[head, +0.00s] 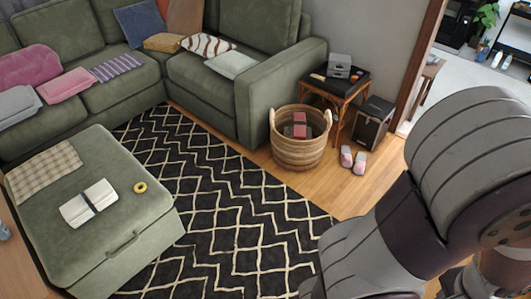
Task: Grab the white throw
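A white folded bundle (89,203) with a dark band around its middle lies on top of the green ottoman (135,214); it looks like the white throw. A pale grey-green folded cloth (231,64) lies on the right seat of the green sectional. A large grey and dark arm of mine fills the right side of the head view. Neither of my grippers can be made out.
A yellow ring (140,187) and a checked cloth (44,170) share the ottoman top. A wicker basket (298,152), pink slippers (353,160), a side table (334,88) and a dark box (372,122) stand right. The patterned rug (235,215) is clear.

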